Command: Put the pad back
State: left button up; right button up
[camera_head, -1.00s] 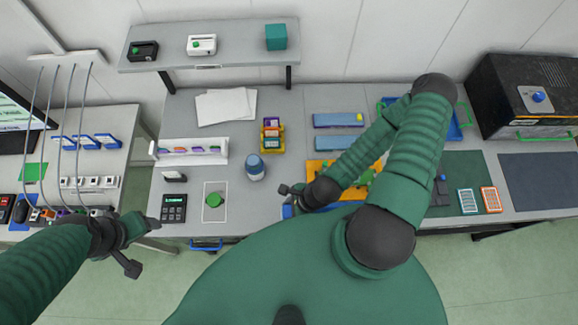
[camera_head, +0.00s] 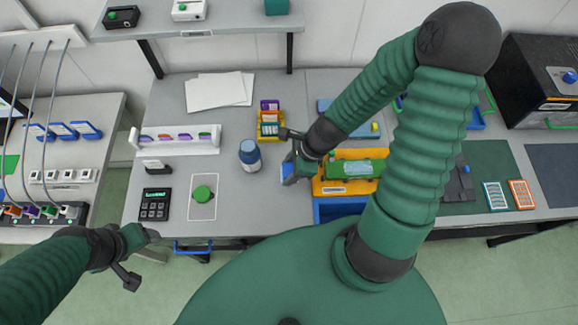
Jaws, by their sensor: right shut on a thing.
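My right gripper (camera_head: 293,157) is over the middle of the table, at the left end of the orange stand. It is shut on a small blue thing (camera_head: 287,170), which looks like the pad; the fingers hide part of it. The orange stand (camera_head: 326,187) carries a long green piece (camera_head: 352,171), partly hidden by my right arm. A blue tray or drawer (camera_head: 335,209) shows at the stand's front edge. My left gripper (camera_head: 140,257) is open and empty, in front of the table's left part.
A blue-capped bottle (camera_head: 250,156) stands left of my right gripper. A yellow holder (camera_head: 270,138) stands behind it. A black keypad (camera_head: 155,204) and white rack (camera_head: 176,139) are further left. Flat blue blocks (camera_head: 333,105) lie behind the stand.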

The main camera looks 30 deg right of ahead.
jog(key=w+d, duration=0.1)
jog(key=w+d+p, duration=0.1)
jog(key=w+d, duration=0.1)
jog(key=shift+w+f, duration=0.15)
jog(key=shift+w, duration=0.1)
jog(key=shift+w+d+f, duration=0.15)
jog(key=shift+d+f, duration=0.1)
jog(key=shift+f, duration=0.4)
jog(key=shift+w+d+f, duration=0.15)
jog(key=shift+d+f, duration=0.05)
jog(key=shift+f, duration=0.4)
jog(key=shift+f+p, duration=0.35)
jog(key=shift+p, duration=0.05)
jog(key=shift+f, duration=0.15)
jog(key=shift+a, duration=0.4)
jog(key=o, duration=1.3)
jog(key=shift+f, duration=0.1)
jog(key=shift+c, duration=0.2)
jog(key=shift+o, duration=0.9)
pick_arm(q)
jog(key=shift+w+d+r, duration=0.1)
jog(key=shift+d+r, duration=0.2)
jog(key=shift+r, duration=0.25)
jog(key=shift+d+r, duration=0.3)
jog(key=shift+r, duration=0.2)
pick_arm(e)
jog(key=shift+d, duration=0.35)
